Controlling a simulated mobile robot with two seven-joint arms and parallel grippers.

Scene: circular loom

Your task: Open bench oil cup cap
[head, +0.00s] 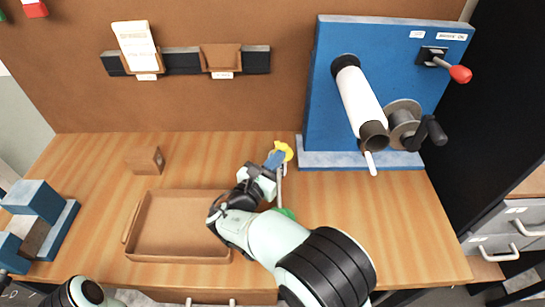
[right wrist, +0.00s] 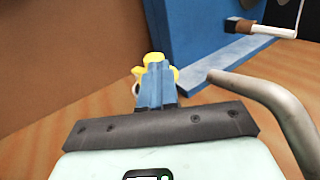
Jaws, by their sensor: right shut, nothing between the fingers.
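A small yellow part (head: 284,150), which looks like the oil cup cap, is near the back of the wooden bench, left of the blue stand. My right gripper (head: 274,160) is shut with nothing between its blue fingers, its tips right at the yellow part. In the right wrist view the yellow part (right wrist: 156,58) shows behind and on both sides of the fingertips (right wrist: 155,80), which hide most of it. I cannot tell whether they touch. A grey metal tube (head: 280,187) stands beside my gripper, above a green piece (head: 286,213) partly hidden by my arm. My left gripper is not visible.
The blue stand (head: 330,100) with a white roll (head: 360,98), crank (head: 434,130) and red-knobbed lever (head: 459,74) is at back right. An empty brown tray (head: 130,240) lies left of my right arm. A brown block (head: 145,160) is behind it.

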